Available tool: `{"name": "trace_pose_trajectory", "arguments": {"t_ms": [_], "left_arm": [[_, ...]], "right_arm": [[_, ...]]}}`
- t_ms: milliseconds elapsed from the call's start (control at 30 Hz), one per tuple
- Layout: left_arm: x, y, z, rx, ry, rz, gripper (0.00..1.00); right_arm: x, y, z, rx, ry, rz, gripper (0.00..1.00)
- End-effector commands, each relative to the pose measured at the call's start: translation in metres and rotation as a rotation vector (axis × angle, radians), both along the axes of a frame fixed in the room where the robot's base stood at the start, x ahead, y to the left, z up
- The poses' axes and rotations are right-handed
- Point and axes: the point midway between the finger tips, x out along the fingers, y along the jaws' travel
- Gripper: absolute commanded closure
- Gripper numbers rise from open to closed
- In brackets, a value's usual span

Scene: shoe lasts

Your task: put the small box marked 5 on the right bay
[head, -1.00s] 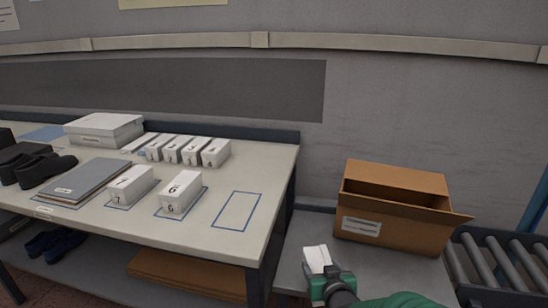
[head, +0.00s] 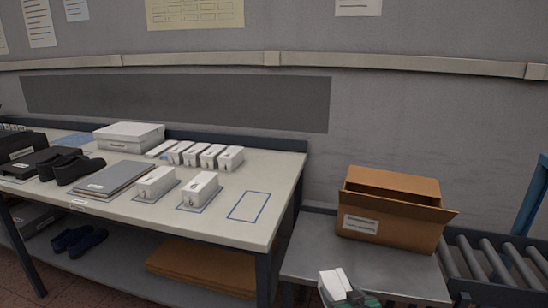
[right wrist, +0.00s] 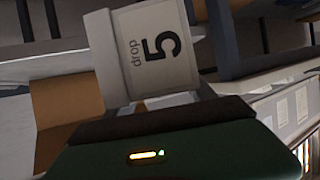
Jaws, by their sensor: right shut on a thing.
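The small white box marked 5 (right wrist: 152,48) is in my right gripper in the right wrist view, with "drop" printed beside the 5. In the head view this box (head: 332,280) shows at the bottom edge, in front of the grey side table. My right gripper (head: 345,296) is shut on it; its lower part is cut off by the frame. The right bay (head: 249,206) is an empty blue-outlined rectangle at the right end of the white table. Two white boxes, the left one (head: 156,183) and the right one (head: 199,189), stand in the bays left of it. My left gripper is not in view.
Several small white boxes (head: 207,156) stand in a row at the back. A grey folder (head: 115,178), black shoes (head: 78,168) and a white shoebox (head: 129,135) lie further left. An open cardboard box (head: 389,218) stands on the side table, beside a roller conveyor (head: 490,262).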

Motion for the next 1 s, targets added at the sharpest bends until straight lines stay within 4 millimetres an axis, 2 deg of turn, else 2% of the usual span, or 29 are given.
{"name": "trace_pose_trajectory", "arguments": {"t_ms": [233, 367, 500, 633, 800, 1000], "left_arm": [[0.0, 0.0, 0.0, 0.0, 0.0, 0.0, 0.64], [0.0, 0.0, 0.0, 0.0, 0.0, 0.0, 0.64], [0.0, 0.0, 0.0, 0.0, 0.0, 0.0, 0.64], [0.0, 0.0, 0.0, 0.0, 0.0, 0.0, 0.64], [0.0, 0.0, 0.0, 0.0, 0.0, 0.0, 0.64], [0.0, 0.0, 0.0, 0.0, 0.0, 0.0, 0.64]], "right_arm": [[-0.015, -0.023, -0.021, 0.003, 0.002, 0.116, 0.92], [-0.036, -0.034, -0.041, 0.006, 0.004, 0.234, 0.92], [-0.077, -0.038, -0.066, 0.009, 0.004, 0.402, 0.92], [-0.122, -0.034, -0.082, 0.011, 0.001, 0.551, 0.92], [-0.17, -0.027, -0.091, 0.009, -0.001, 0.69, 0.92], [-0.212, -0.02, -0.094, 0.008, -0.002, 0.797, 0.92]]}}
